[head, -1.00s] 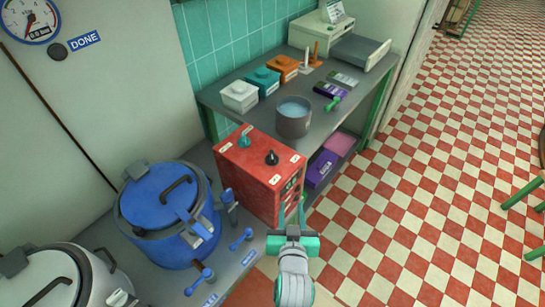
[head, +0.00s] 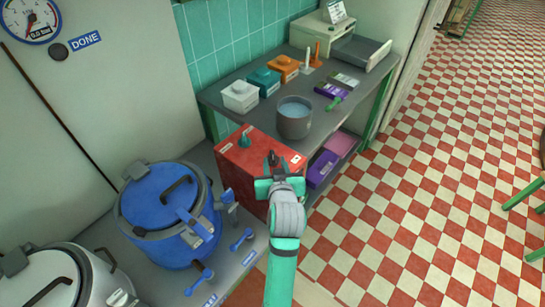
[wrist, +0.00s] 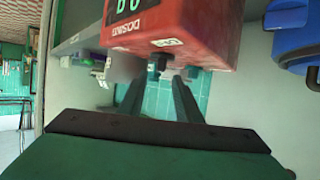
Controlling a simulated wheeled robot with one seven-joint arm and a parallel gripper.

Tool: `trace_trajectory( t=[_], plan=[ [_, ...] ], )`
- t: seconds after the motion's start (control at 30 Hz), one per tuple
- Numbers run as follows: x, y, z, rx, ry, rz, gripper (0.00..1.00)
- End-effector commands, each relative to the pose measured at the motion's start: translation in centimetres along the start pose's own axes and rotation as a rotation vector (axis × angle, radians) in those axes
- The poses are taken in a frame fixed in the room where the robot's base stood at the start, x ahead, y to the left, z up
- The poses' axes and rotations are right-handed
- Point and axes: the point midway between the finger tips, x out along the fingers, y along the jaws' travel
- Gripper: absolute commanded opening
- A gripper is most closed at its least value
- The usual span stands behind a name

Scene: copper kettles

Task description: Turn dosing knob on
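The red dosing box (head: 250,160) stands on the grey bench, with a teal knob (head: 245,139) and a black knob on its top. In the wrist view the box (wrist: 180,25) shows upside down with "DOSING" lettering, and the black knob (wrist: 157,65) sticks out from its edge. My gripper (head: 272,161) is at the black knob on the right side of the box top. In the wrist view its two fingers (wrist: 158,85) are apart, with the knob in line with the gap between them. Whether they touch the knob cannot be told.
A blue lidded kettle (head: 165,210) stands left of the box, with a white kettle (head: 65,280) nearer. A grey pot (head: 294,118) and several small containers stand on the table (head: 335,115) behind.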

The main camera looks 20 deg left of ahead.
Motion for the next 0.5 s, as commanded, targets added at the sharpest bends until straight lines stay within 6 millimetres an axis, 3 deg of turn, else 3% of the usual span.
trace_trajectory(
  t=[0.2, 0.5],
  plan=[
    [3.2, 0.0, 0.0, 0.000, 0.000, -0.001, 0.31],
    [4.7, 0.0, 0.0, -0.001, 0.001, 0.000, 0.31]
  ],
)
